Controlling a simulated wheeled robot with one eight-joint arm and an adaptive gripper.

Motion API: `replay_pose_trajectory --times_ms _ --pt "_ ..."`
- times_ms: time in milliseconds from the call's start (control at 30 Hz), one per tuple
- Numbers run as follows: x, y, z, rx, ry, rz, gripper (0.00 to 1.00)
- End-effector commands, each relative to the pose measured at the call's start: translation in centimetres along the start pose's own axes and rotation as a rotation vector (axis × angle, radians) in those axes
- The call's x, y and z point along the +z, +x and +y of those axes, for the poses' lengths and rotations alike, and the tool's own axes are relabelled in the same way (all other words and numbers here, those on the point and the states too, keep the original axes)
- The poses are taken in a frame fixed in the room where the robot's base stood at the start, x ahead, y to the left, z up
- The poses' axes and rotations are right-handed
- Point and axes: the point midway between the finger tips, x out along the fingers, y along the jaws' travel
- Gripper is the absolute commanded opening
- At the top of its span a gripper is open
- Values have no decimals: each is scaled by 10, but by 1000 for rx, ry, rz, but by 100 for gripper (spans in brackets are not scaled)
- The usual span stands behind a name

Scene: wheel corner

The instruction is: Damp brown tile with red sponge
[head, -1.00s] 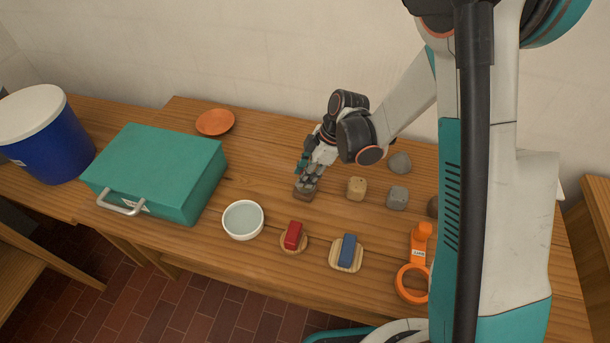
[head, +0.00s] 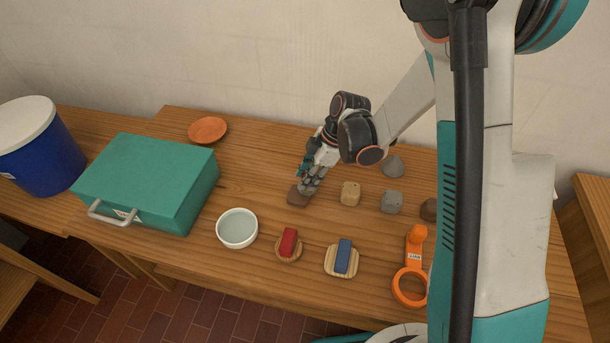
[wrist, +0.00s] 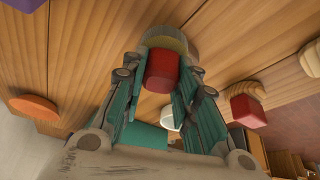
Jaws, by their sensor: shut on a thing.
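A blue sponge (head: 343,254) lies on a wooden board. A white bowl (head: 237,240), teal case (head: 140,178) and orange dish (head: 207,130) stand left. A tan block (head: 350,194), grey stones (head: 392,201) and an orange ring-shaped tool (head: 411,287) are right.

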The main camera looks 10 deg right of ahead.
Motion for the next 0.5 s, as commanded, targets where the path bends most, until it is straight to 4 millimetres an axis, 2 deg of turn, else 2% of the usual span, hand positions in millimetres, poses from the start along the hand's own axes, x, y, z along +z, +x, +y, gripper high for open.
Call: replay_pose_trajectory --times_ms 500 --pt "-10 3 -22 -1 0 -1 8"
